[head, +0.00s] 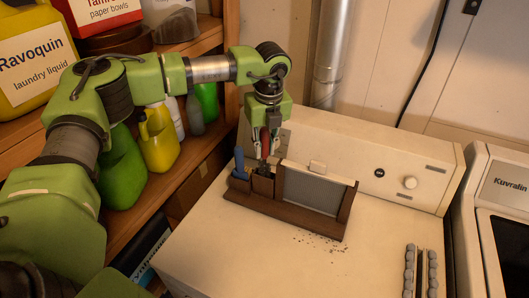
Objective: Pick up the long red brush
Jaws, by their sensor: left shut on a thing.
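My left gripper (265,158) comes down from above over a dark wooden holder (285,221) on the white machine top. It is shut on a narrow thing with a dark red strip showing between the fingers, which I take for the long red brush (265,142). Most of the brush is hidden by the fingers. Its lower end is at the holder's middle compartment, and I cannot tell whether it is still inside. My right gripper is not in view.
A blue handle (239,160) stands in the compartment just left of the gripper. A grey panel (312,191) fills the holder's right part. Dark crumbs (318,242) lie in front. Two rows of grey lumps (409,270) lie at front right. Shelves with bottles (158,138) stand left.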

